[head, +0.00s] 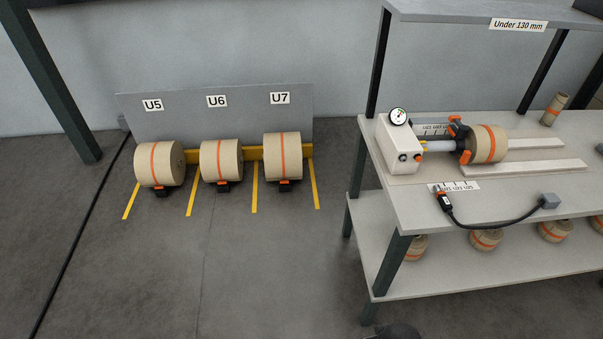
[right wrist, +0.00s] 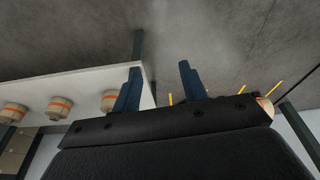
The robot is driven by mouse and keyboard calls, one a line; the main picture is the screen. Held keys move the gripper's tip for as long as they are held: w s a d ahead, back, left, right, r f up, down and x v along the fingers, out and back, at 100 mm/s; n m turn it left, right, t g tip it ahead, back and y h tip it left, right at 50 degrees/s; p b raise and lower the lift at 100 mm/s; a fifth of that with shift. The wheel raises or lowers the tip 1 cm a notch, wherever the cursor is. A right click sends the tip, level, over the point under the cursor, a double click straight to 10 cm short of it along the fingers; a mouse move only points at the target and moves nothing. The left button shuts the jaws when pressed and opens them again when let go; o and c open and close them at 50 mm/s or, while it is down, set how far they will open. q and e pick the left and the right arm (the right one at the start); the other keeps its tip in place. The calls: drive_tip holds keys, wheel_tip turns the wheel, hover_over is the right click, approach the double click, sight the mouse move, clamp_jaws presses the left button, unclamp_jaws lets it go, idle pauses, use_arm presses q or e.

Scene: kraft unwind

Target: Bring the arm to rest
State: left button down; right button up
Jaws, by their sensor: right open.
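My right gripper (right wrist: 158,88) shows in the right wrist view with its two dark blue fingers apart and nothing between them. Beyond the fingers are grey floor and a dark table leg. The right gripper does not show clearly in the head view; only a dark rounded shape appears at the bottom edge, and I cannot tell what it is. My left gripper is in neither view.
A workbench (head: 420,208) stands at the right, holding a white gauge unit (head: 397,148) with a kraft roll (head: 487,144). More rolls sit on its lower shelf (head: 390,285). Rolls (head: 160,163) stand at bays U5, U6 and U7. Floor (head: 270,270) between is clear.

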drive_tip(key=s+a+f, duration=0.1)
drive_tip(key=s+f, duration=0.2)
drive_tip(key=f, duration=1.2)
drive_tip(key=s+a+f+g, duration=0.1)
drive_tip(key=s+f, duration=0.3)
drive_tip(key=f, duration=1.2)
drive_tip(key=shift+g, duration=0.3)
